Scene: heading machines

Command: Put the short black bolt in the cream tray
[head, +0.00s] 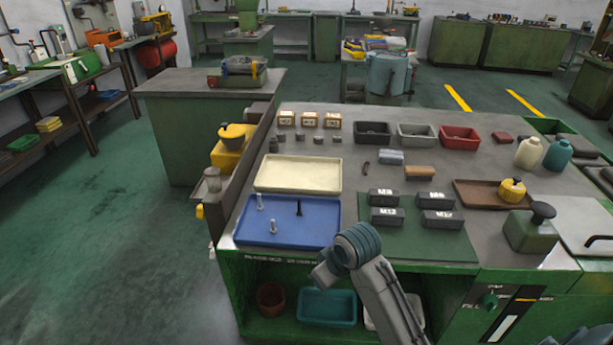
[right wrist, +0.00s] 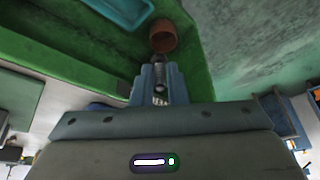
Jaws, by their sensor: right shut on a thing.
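The cream tray (head: 298,174) lies empty on the left part of the bench. Directly in front of it is the blue tray (head: 285,236). A black bolt (head: 299,209) stands upright in the blue tray, with two silver bolts (head: 260,203) (head: 273,227) to its left. My left gripper is not in view.
A green mat (head: 440,247) with several dark labelled blocks lies right of the blue tray. A teal bin (head: 327,307) and a brown pot (head: 270,299) sit on the shelf below. The space above the cream tray is clear.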

